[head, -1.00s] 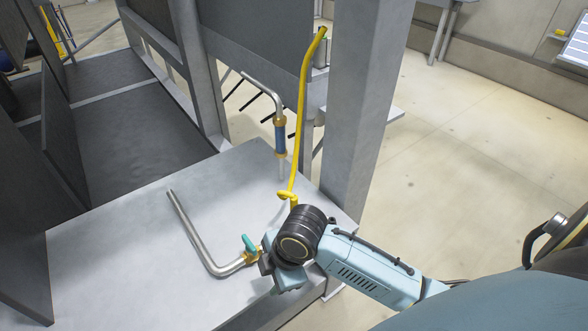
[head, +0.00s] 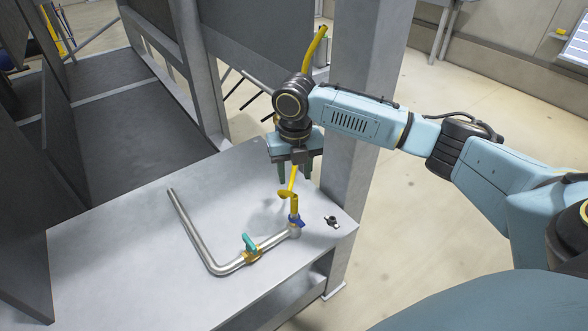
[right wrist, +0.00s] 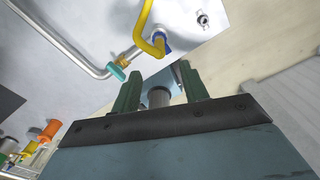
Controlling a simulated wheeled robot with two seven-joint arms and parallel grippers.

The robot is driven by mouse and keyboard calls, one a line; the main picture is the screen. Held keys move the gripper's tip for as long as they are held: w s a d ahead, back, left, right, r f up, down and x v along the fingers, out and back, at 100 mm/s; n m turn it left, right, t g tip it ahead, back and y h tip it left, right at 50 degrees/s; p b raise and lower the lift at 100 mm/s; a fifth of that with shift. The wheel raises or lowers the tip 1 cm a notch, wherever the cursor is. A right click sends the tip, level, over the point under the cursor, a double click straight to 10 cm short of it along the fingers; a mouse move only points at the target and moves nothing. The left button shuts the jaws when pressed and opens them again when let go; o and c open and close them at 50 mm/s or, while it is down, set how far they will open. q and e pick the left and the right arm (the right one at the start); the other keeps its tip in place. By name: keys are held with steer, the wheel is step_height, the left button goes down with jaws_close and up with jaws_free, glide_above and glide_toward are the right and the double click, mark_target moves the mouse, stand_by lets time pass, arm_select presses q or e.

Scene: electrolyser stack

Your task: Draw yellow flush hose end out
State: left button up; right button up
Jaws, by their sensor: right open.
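The yellow flush hose (head: 314,46) hangs from the upper frame, passes behind my right gripper and curls down to its end (head: 293,203) at a blue-collared fitting (head: 294,221) on the pipe. The hose (right wrist: 148,38) and blue collar (right wrist: 166,44) also show in the right wrist view, beyond the fingers. My right gripper (head: 296,173) is open, above the table and the hose's lower curl, fingers pointing down. Its fingers (right wrist: 160,92) are apart, and I see no hose between them. Part of the hose is hidden behind the gripper. My left gripper is out of view.
A bent steel pipe (head: 192,222) with a teal valve handle (head: 250,243) lies on the grey table (head: 120,250). A small black fitting (head: 332,222) lies near the table's right edge. A grey post (head: 345,180) stands close behind my right arm.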

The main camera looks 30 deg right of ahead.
mark_target(294, 206)
step_height(294, 206, down, 12)
steer(key=shift+f+b, duration=0.25)
steer(key=shift+b, duration=0.4)
steer(key=shift+r, duration=0.1)
jaws_close()
